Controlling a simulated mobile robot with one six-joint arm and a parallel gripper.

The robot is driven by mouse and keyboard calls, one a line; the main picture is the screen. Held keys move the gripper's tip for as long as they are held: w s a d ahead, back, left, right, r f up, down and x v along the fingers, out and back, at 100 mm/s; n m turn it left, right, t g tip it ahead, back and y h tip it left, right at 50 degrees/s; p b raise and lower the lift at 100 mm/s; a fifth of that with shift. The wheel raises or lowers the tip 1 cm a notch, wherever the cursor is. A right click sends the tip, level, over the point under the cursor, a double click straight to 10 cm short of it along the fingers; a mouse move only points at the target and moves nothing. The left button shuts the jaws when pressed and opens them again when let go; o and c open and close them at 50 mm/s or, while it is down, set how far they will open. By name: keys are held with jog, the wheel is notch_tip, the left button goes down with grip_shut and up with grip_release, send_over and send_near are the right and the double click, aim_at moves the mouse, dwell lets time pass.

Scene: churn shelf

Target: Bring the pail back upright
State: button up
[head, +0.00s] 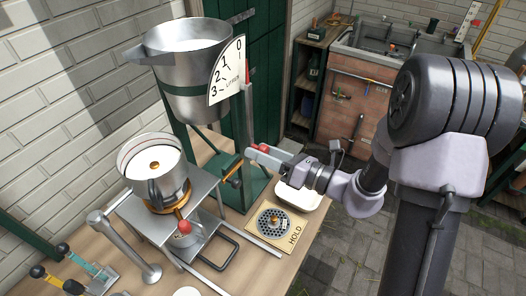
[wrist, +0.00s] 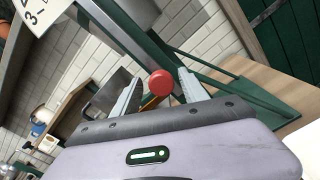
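The large metal pail (head: 190,75) hangs high on a green frame (head: 258,180). Its rim looks about level, and I cannot tell whether it leans slightly. A red knob (head: 264,147) is at my gripper's tips in the head view. My gripper (head: 262,156) reaches in from the right. In the wrist view, the red knob (wrist: 160,83) shows between the two spread fingers (wrist: 162,88), with gaps visible; its depth relative to the tips is unclear.
A smaller pot (head: 155,170) stands on a metal stand (head: 200,185) at the left. A drain plate marked HOLD (head: 274,222) and a white tray (head: 300,196) lie on the wooden bench (head: 258,271). A brick wall is behind; a sink unit (head: 358,85) stands further back.

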jog(key=p+v, duration=0.1)
jog(key=v, duration=1.6)
jog(key=shift+s+d+p, duration=0.15)
jog(key=shift+d+p, duration=0.05)
jog(key=shift+p, duration=0.15)
jog(key=s+a+f+n+g+h+b, duration=0.3)
jog(key=s+a+n+g+h+b, duration=0.35)
jog(key=s+a+n+g, duration=0.75)
jog(key=w+d+r+n+t+h+b, duration=0.1)
jog(key=d+r+n+t+h, duration=0.2)
jog(key=d+n+t+h, duration=0.3)
jog(key=d+n+t, duration=0.1)
jog(key=n+t, duration=0.3)
jog(key=n, duration=0.2)
jog(key=shift+w+d+r+b, duration=0.25)
jog(key=shift+w+r+b, duration=0.05)
jog(key=shift+r+b, duration=0.05)
